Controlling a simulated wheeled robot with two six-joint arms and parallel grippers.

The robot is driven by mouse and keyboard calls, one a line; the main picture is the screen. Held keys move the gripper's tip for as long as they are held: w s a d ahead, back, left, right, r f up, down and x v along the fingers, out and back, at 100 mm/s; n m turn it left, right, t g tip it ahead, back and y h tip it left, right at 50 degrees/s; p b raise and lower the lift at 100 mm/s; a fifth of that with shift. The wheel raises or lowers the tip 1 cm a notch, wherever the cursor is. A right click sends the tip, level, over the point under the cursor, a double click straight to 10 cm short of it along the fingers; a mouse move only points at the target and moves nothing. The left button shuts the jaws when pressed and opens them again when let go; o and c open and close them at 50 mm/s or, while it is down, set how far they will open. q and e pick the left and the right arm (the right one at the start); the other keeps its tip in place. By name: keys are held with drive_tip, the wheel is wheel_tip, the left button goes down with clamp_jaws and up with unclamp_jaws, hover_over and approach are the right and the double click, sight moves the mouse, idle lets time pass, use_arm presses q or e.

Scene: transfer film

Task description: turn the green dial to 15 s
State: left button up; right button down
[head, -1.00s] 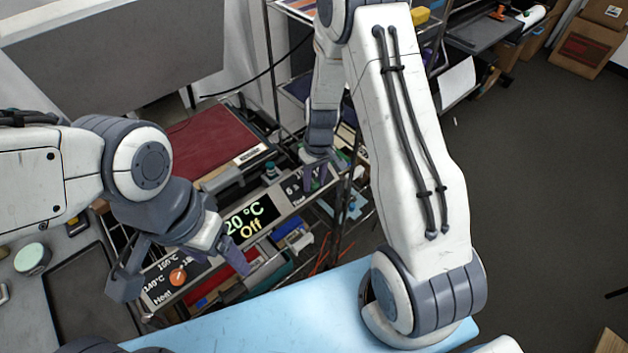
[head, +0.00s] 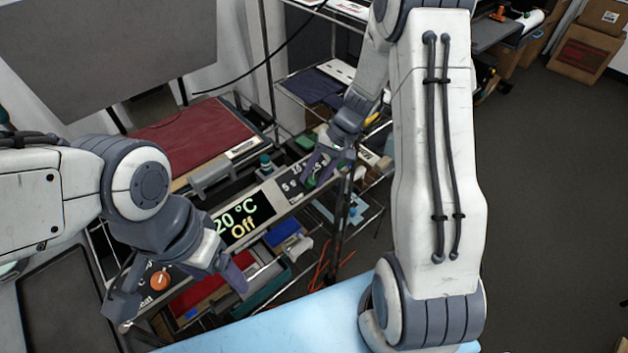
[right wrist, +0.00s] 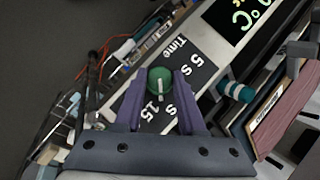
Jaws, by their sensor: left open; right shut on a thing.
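The green dial (right wrist: 160,82) sits on a black label panel marked "Time" in the right wrist view. My right gripper (right wrist: 157,100) is shut on it, one purple finger on each side. The dial's pale pointer line points down in that view, toward the area between an "s" and the "15". The "5 s" mark lies to the upper right; other marking is partly hidden by the fingers. In the head view my right gripper (head: 317,176) is at the far end of the control strip and mostly covers the dial. My left gripper (head: 180,300) is open, its fingers apart near the orange dial (head: 159,281).
A display (head: 245,220) reads "20 °C Off" between the two dials. A dark red press pad (head: 190,140) lies behind the strip. A teal-capped bottle (right wrist: 236,92) stands near the green dial. Open drawers are below, and a light blue surface (head: 300,325) is in front.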

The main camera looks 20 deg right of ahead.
drive_tip(key=shift+w+d+m+t+y+b, duration=0.1)
drive_tip(key=shift+m+t+y+b, duration=0.2)
drive_tip(key=shift+m+y+b, duration=0.25)
drive_tip(key=c, duration=0.5)
unclamp_jaws()
drive_tip(key=v, duration=1)
drive_tip(key=shift+r+b, duration=0.3)
